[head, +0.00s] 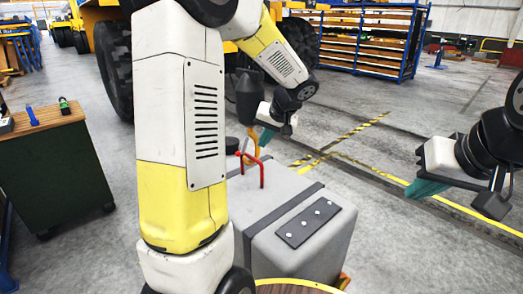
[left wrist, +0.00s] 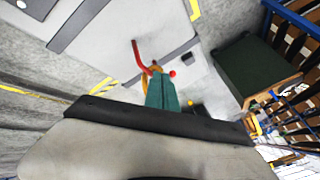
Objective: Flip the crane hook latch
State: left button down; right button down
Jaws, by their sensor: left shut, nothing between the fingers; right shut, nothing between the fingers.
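The crane hook (head: 254,143) is orange and hangs below a dark hook block (head: 249,97), just above the grey casting (head: 300,238). In the left wrist view, part of the orange hook (left wrist: 153,71) shows behind my fingers, with a small red knob (left wrist: 172,73) beside it. I cannot make out the latch itself clearly. A red bent bar (head: 262,172) stands on the casting near the hook. My left gripper (head: 265,137) is shut and empty, close to the right of the hook; whether it touches is unclear. My right gripper (head: 424,188) is shut and empty, far right.
A dark green cabinet (head: 60,180) with a wooden top and small tools stands at left. A yellow vehicle with large tyres (head: 117,70) and blue racks (head: 365,38) stand behind. The floor right of the casting, with yellow-black stripes (head: 350,133), is clear.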

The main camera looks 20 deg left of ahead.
pick_arm(q)
jog(key=shift+y, duration=0.5)
jog(key=w+f, duration=0.1)
jog(key=w, duration=0.1)
jog(key=w+f, duration=0.2)
jog(key=shift+w+f, duration=0.1)
jog(key=shift+w, duration=0.2)
jog(key=w+a+f, duration=0.3)
jog(key=a+f, duration=0.4)
jog(key=a, duration=0.2)
